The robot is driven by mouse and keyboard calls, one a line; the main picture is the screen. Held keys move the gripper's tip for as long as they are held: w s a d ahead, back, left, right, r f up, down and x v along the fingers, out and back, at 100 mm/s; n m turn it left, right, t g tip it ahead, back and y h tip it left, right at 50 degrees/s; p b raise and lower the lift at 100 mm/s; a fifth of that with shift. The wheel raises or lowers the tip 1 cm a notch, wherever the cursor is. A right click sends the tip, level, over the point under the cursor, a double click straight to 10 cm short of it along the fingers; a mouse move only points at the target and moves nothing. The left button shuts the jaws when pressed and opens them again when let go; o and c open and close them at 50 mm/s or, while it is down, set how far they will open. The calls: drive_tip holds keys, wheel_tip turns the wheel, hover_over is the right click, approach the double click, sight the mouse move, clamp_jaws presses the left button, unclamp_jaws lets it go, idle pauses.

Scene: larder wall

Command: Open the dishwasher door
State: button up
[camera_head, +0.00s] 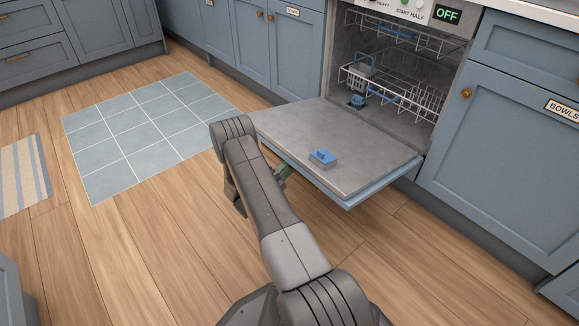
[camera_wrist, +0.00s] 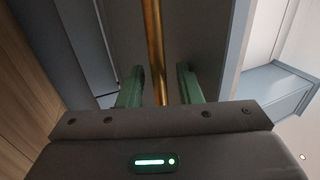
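The dishwasher door (camera_head: 345,145) is folded down and lies nearly flat in front of the dishwasher (camera_head: 390,75), whose inside and racks show. Its brass bar handle (camera_wrist: 154,45) shows in the wrist view. My gripper (camera_wrist: 160,85) has its two green fingers apart, one on each side of the bar, with a visible gap to each. In the head view my gripper (camera_head: 284,171) is at the door's outer edge, mostly hidden behind my arm. The handle is hidden there.
A blue and grey block (camera_head: 323,158) lies on the door's inner face. Wire racks (camera_head: 400,85) are inside. A display (camera_head: 447,15) reads OFF. Blue cupboards (camera_head: 500,140) flank the dishwasher.

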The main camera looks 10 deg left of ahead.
drive_tip(key=p+v, duration=0.3)
drive_tip(key=v, duration=1)
drive_tip(key=shift+s+a, duration=0.2)
drive_tip(key=shift+s, duration=0.1)
drive_tip(key=shift+f, duration=0.1)
drive_tip(key=shift+b+x, duration=1.5)
drive_tip(key=shift+x, duration=5.4)
